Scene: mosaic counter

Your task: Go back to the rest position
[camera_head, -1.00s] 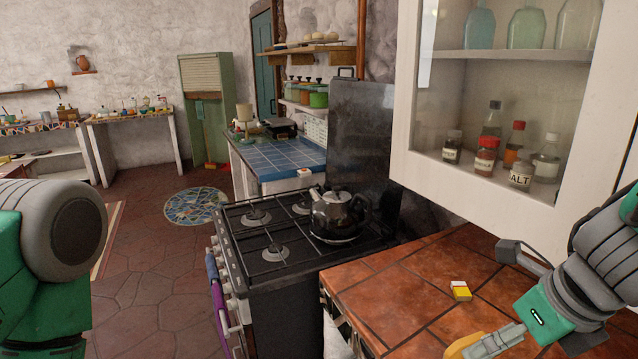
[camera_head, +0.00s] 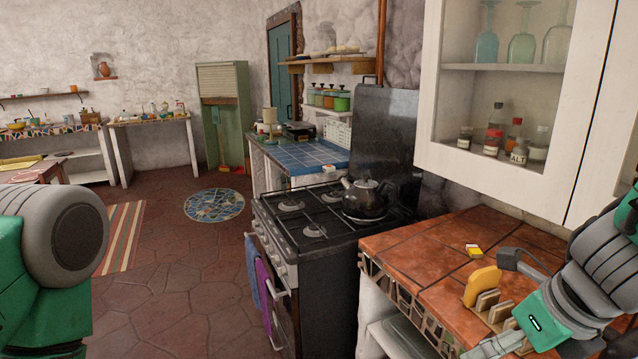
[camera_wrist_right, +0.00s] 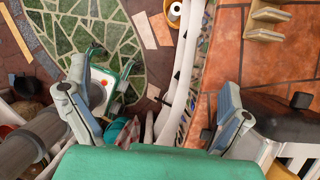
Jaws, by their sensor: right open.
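My right gripper (camera_head: 501,303) is at the lower right of the head view, over the edge of the tiled counter (camera_head: 425,252). In the right wrist view its two fingers (camera_wrist_right: 155,108) stand wide apart with nothing between them. My left arm shows only as a green and grey link at the left edge of the head view; its gripper is outside the picture.
A wooden rack (camera_head: 488,302) with a yellow-orange piece and a small yellow box (camera_head: 473,250) are on the counter close to my right gripper. A kettle (camera_head: 365,198) stands on the stove (camera_head: 315,230). A white wall cabinet (camera_head: 500,165) hangs above. Floor at centre-left is clear.

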